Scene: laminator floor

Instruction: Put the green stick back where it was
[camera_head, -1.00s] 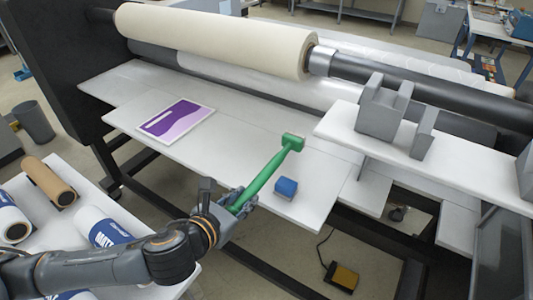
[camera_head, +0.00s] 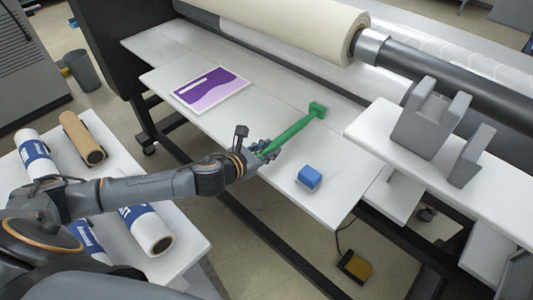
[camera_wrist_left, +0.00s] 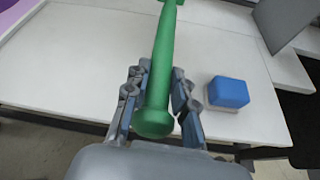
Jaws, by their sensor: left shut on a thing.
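The green stick (camera_head: 292,132) has a block-like head at its far end and a rounded knob at its near end. My left gripper (camera_head: 262,150) is shut on the stick near the knob end, above the front of the white table (camera_head: 240,120). In the left wrist view the stick (camera_wrist_left: 163,60) runs away from me between the fingers of the gripper (camera_wrist_left: 158,98). I cannot tell whether its head touches the table. A grey holder with upright slots (camera_head: 428,125) stands on a raised white shelf (camera_head: 375,130) at the right. My right gripper is not in view.
A blue block (camera_head: 309,177) sits on the table to the right of the gripper; it also shows in the left wrist view (camera_wrist_left: 228,92). A purple-and-white print (camera_head: 209,90) lies at left. A large cream roll (camera_head: 290,25) spans the back. Several rolls lie on a side table (camera_head: 190,230).

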